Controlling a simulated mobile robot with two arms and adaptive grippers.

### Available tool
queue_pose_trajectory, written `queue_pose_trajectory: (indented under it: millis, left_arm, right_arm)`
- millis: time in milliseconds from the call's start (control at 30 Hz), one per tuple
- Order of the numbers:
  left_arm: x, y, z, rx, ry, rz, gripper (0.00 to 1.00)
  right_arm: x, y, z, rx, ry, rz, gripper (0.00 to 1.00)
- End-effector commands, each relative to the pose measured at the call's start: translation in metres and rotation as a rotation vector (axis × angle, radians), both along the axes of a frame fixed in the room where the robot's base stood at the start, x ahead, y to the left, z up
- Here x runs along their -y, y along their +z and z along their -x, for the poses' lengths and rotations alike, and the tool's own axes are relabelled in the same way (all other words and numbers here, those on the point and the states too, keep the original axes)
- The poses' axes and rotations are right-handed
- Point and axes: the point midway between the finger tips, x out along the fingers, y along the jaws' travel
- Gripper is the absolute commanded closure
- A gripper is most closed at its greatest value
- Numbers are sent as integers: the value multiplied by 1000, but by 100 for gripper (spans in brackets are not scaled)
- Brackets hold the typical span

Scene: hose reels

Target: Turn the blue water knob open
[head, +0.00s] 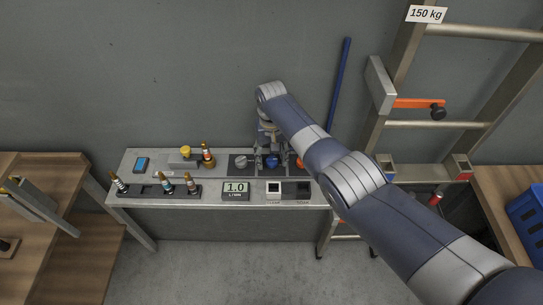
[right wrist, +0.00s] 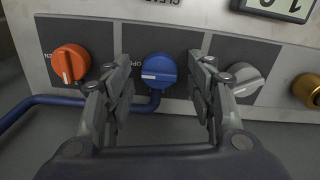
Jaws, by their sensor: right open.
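The blue water knob (right wrist: 160,70) sits on a dark square plate in the middle of a row of three knobs, with a white mark on its face. It also shows in the head view (head: 272,161), partly covered by my gripper. My right gripper (right wrist: 161,78) is open, with one finger on each side of the blue knob. In the right wrist view gaps show between the fingers and the knob, and I cannot tell whether either touches. My right arm reaches over the bench (head: 215,203) to it in the head view (head: 269,152). My left gripper is not in view.
An orange knob (right wrist: 70,64) and a grey knob (right wrist: 240,78) flank the blue one closely. A blue hose (right wrist: 40,103) runs below. A flow display (head: 236,187) stands at the bench front, hose fittings (head: 166,182) to the left. A ladder (head: 400,80) stands right.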

Motion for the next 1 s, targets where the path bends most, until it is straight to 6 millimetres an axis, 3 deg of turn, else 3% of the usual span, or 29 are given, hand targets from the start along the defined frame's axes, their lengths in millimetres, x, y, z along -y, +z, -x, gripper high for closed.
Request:
queue_pose_trajectory:
  millis: [267, 367, 700, 1000]
  left_arm:
    - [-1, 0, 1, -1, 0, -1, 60]
    - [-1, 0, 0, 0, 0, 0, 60]
    - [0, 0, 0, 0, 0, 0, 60]
    - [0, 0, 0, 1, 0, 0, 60]
  right_arm:
    - [0, 10, 0, 0, 1, -1, 49]
    - [0, 23, 0, 1, 0, 0, 49]
    - [0, 94, 0, 2, 0, -1, 49]
    - [0, 119, 0, -1, 0, 0, 49]
